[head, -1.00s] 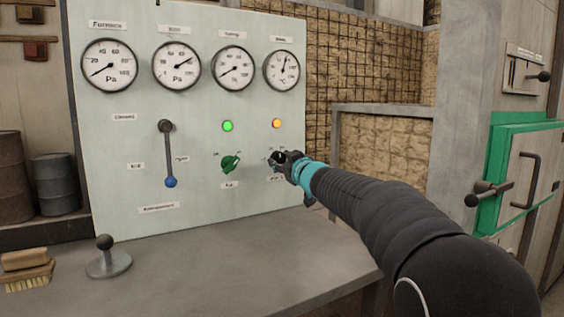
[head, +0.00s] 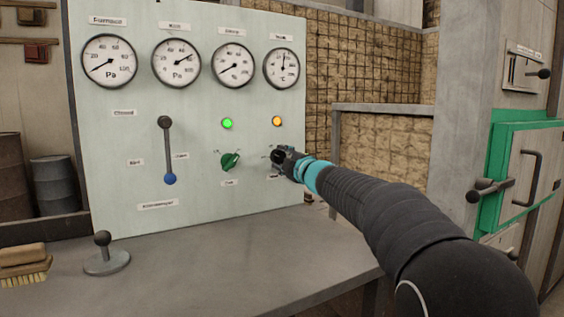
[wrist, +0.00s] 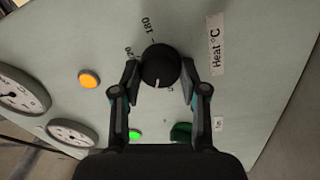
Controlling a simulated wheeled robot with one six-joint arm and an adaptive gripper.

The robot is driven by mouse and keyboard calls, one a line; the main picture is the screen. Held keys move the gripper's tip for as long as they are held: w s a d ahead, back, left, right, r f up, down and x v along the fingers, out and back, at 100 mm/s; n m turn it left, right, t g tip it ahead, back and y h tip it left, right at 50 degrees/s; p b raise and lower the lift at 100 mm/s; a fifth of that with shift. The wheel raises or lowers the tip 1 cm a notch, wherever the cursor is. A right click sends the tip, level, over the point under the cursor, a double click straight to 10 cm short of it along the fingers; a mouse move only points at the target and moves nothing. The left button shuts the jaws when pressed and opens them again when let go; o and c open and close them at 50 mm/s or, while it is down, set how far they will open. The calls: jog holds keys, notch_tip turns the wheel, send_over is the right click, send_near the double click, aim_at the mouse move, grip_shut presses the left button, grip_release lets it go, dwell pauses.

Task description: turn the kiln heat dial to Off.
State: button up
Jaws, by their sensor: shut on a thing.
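The heat dial (wrist: 161,66) is a round black knob with a white pointer line, beside the "Heat °C" label (wrist: 216,42) in the wrist view. The pointer line faces down in that picture. Marks such as "180" show near the knob; the small mark below it is too blurred to read. My gripper (wrist: 160,76) is shut on the dial, one finger on each side. In the head view my gripper (head: 276,157) is at the lower right of the panel (head: 110,180) and hides most of the dial.
A green knob (head: 230,162) sits left of my gripper, with a green lamp (head: 227,123) above it. An orange lamp (head: 277,121) is above the dial. A blue-tipped lever (head: 168,150) and several gauges are on the panel. The bench (head: 220,260) below is mostly clear.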

jog(key=n, duration=0.5)
jog(key=shift+f+b, duration=0.1)
jog(key=shift+b, duration=0.3)
jog(key=shift+n+g, duration=0.3)
jog(key=shift+n, duration=0.2)
jog(key=o, duration=1.2)
jog(key=shift+c, duration=0.2)
jog(key=shift+s, duration=0.1)
jog(key=v, duration=1.1)
jog(key=shift+s+d+f, duration=0.15)
jog(key=shift+s+d, duration=0.1)
jog(key=shift+d, duration=0.1)
